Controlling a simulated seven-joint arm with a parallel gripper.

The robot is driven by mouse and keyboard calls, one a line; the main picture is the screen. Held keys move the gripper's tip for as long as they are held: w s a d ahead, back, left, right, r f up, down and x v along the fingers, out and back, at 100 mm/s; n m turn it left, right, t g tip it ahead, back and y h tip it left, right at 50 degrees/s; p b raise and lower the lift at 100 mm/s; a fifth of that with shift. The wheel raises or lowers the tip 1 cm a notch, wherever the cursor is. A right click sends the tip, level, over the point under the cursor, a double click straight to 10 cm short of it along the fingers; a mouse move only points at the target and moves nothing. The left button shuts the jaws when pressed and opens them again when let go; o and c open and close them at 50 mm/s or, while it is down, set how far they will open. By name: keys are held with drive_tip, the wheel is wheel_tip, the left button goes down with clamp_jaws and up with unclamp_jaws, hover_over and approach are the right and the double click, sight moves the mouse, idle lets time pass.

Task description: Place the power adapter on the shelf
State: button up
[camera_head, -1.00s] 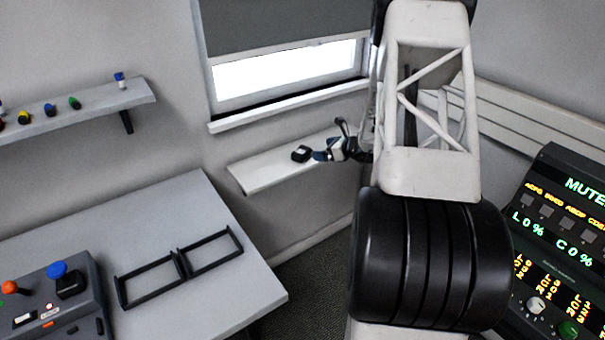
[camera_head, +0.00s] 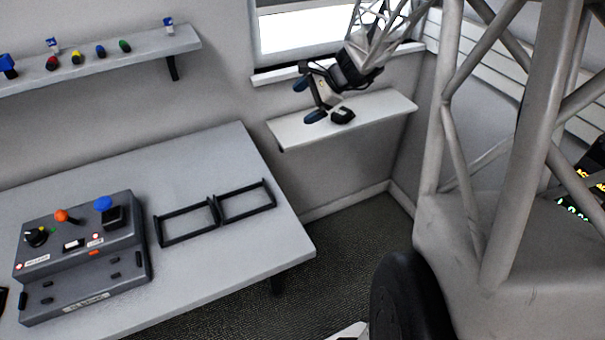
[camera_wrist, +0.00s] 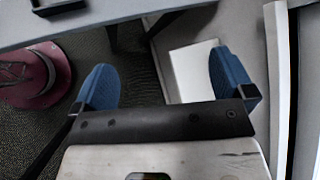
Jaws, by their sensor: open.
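The power adapter, a small black block (camera_head: 343,116), sits on the white shelf (camera_head: 385,112) below the window. My gripper (camera_head: 308,100) is just left of the adapter and above the shelf's left part in the head view, with its two blue fingertips spread apart and nothing between them. The adapter and gripper look apart. In the wrist view, the open fingers (camera_wrist: 165,82) frame part of the white shelf (camera_wrist: 193,70) below. The adapter does not show in the wrist view.
A grey table (camera_head: 215,160) at left holds a control box (camera_head: 85,262) and two black frames (camera_head: 188,224). A higher wall shelf (camera_head: 120,52) carries several small coloured items. The window sill (camera_head: 280,75) runs close behind my gripper.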

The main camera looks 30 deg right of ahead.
drive_tip(key=s+a+r+n+g+h, duration=0.1)
drive_tip(key=s+a+n, duration=0.4)
drive_tip(key=s, duration=0.5)
drive_tip(key=s+a+r+n+h, duration=0.4)
drive_tip(key=s+a+n, duration=0.2)
drive_tip(key=s, duration=0.5)
drive_tip(key=s+a+r+n+g+h, duration=0.1)
drive_tip(key=s+a+n, duration=0.4)
drive_tip(key=s, duration=0.6)
wheel_tip(320, 180, up, 2)
drive_tip(key=shift+a+r+n+g+h, duration=0.15)
drive_tip(key=shift+a+n+g+h, duration=0.2)
drive_tip(key=shift+n+h, duration=0.5)
